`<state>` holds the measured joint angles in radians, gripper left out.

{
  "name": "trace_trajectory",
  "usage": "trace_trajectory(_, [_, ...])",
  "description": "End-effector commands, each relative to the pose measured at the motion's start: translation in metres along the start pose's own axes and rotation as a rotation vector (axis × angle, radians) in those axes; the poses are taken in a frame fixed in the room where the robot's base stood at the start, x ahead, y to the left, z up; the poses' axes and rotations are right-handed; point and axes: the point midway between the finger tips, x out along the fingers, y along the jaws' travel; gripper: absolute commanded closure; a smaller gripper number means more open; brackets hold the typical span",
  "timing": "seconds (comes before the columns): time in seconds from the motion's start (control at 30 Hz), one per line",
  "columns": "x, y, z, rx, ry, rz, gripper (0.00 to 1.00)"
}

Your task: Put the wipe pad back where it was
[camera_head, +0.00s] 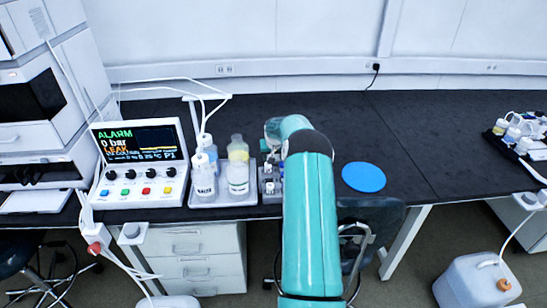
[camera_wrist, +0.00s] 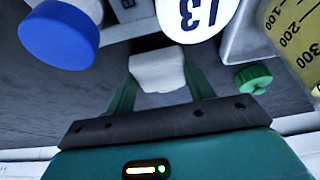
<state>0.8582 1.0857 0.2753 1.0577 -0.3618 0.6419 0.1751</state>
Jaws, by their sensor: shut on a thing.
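The wipe pad (camera_wrist: 157,72) is a small white block in the wrist view. My gripper (camera_wrist: 158,78) is shut on it, with one dark green finger on each side. The pad is over a dark surface; I cannot tell whether it touches anything below. In the head view my teal arm reaches over the bench just right of the bottle tray, and it hides my gripper and the pad.
Several bottles stand in a grey tray (camera_head: 222,200) beside the alarm display unit (camera_head: 140,160). A small grey rack (camera_head: 268,190) is close to my arm.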

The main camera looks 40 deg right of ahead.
Motion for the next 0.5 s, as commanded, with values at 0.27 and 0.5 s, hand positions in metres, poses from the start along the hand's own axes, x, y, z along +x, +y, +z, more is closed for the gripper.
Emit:
trace_trajectory(0.27, [0.0066, -0.0004, 0.0000, 0.000, 0.002, 0.000, 0.68])
trace_trajectory(0.5, [0.0093, -0.0003, 0.0005, 0.000, 0.002, 0.000, 0.29])
